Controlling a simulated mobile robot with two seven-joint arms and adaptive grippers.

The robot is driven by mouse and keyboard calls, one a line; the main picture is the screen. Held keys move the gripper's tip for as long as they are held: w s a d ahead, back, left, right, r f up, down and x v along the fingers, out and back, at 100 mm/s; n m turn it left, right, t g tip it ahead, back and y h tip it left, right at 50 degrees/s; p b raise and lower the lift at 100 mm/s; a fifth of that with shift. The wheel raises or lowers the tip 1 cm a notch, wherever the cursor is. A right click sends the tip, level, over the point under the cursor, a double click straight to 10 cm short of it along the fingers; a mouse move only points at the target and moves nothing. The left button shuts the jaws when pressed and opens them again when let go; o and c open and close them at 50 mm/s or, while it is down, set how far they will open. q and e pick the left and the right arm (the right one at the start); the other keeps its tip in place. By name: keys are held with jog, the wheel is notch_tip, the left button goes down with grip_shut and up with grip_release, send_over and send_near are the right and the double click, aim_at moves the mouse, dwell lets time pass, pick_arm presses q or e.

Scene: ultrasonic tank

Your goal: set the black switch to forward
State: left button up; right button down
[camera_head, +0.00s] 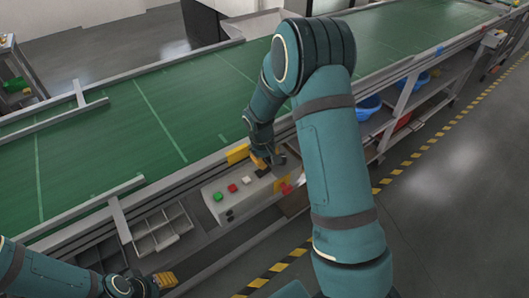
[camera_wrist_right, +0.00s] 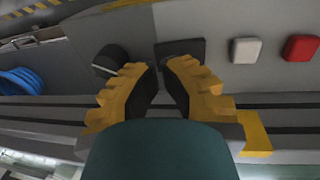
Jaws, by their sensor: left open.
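On the grey control panel (camera_head: 239,207), my right gripper (camera_head: 262,160) is lowered over the end past the white button. In the right wrist view, my right gripper (camera_wrist_right: 160,68) has its two yellow fingers apart, with nothing seen between them. A round black knob (camera_wrist_right: 110,60) with a pale pointer line is beside the left fingertip, which partly covers it. A flat black square piece (camera_wrist_right: 180,48) is behind the right fingertip. I cannot tell whether either fingertip touches them. My left gripper (camera_head: 163,283) is open and empty at the lower left, away from the panel.
The panel also has a green button (camera_head: 218,196), a red button (camera_head: 232,188) and a white button (camera_head: 246,180). A green conveyor belt (camera_head: 150,110) runs behind it. A compartment tray (camera_head: 160,232) is left of the panel. Blue bins (camera_head: 368,107) sit under the conveyor.

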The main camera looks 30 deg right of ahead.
jog(key=shift+f, duration=0.6)
jog(key=shift+d, duration=0.1)
jog(key=shift+s+d+f+y+b, duration=0.1)
jog(key=shift+d+f+y+b, duration=0.1)
jog(key=shift+f+y+b, duration=0.35)
jog(key=shift+s+a, duration=0.1)
jog(key=shift+r+p, duration=0.1)
jog(key=shift+p, duration=0.2)
jog(key=shift+r, duration=0.35)
jog(key=shift+r+p, duration=0.3)
jog(key=shift+p, duration=0.05)
jog(key=shift+w, duration=0.2)
